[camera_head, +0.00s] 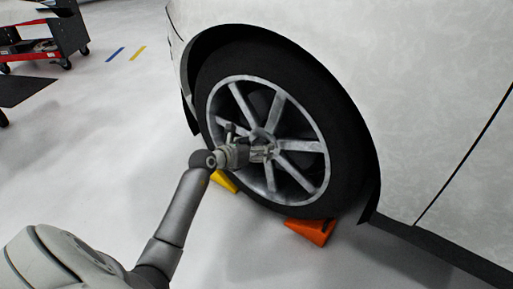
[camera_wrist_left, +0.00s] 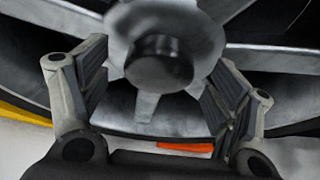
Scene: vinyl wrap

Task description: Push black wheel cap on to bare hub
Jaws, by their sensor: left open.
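The spoked grey wheel (camera_head: 240,95) stands upright on the white car. In the left wrist view, a black round cap (camera_wrist_left: 160,62) is at the middle of the grey hub (camera_wrist_left: 203,38). It sticks out towards my camera; I cannot tell how far in it sits. My left gripper (camera_head: 265,152) is in front of the wheel centre. In the wrist view its two fingers (camera_wrist_left: 160,90) are open, one on each side and below the cap, with a gap to it. In the head view the gripper hides most of the cap. My right gripper is not in view.
An orange wedge (camera_head: 312,230) and a yellow wedge (camera_head: 224,181) lie by the tyre (camera_head: 345,150). The car body (camera_head: 440,90) fills the right side. A red cart (camera_head: 68,30) stands far back left. The floor left of the wheel is clear.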

